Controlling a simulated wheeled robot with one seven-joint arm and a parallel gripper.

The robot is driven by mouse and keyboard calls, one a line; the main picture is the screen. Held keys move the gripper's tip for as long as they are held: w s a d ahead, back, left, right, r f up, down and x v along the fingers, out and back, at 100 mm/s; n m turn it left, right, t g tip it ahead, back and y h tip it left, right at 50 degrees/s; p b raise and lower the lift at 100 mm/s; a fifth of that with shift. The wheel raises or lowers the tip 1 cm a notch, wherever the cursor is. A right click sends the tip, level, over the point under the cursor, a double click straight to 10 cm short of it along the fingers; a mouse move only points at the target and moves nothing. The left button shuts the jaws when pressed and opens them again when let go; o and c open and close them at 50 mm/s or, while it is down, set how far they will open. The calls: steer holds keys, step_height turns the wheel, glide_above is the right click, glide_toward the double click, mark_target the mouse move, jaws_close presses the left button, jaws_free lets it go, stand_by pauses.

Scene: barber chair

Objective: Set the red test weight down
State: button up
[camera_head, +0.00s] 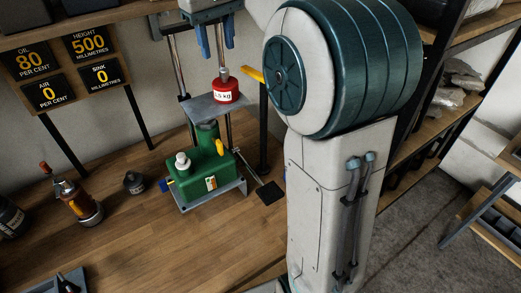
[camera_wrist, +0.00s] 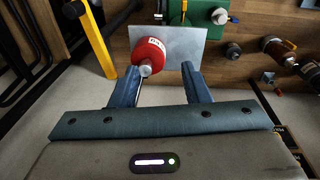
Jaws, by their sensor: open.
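The red test weight (camera_head: 226,92), with a white label and a metal knob on top, stands upright on a grey square plate (camera_head: 196,108) above a green machine (camera_head: 206,178). My gripper (camera_head: 217,48) is above it, its blue fingers pointing down and apart. In the wrist view my gripper (camera_wrist: 161,72) is open. The red weight (camera_wrist: 149,52) shows beyond the fingertips, closer to the left finger. The grey plate (camera_wrist: 185,46) lies behind it. Neither finger visibly grips the weight; whether the left finger touches its knob I cannot tell.
A yellow-ended lever (camera_head: 252,74) stands close right of the plate; it also shows in the wrist view (camera_wrist: 98,42). Metal posts flank the plate. A display board (camera_head: 66,62) reads oil 80, height 500, air 0, sink 0. Bottles (camera_head: 76,202) stand left; the front bench is mostly clear.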

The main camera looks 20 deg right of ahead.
steer(key=s+f+m+t, duration=0.3)
steer(key=s+f, duration=1.6)
steer(key=s, duration=0.2)
steer(key=shift+s+d+y, duration=0.3)
steer(key=shift+d, duration=0.15)
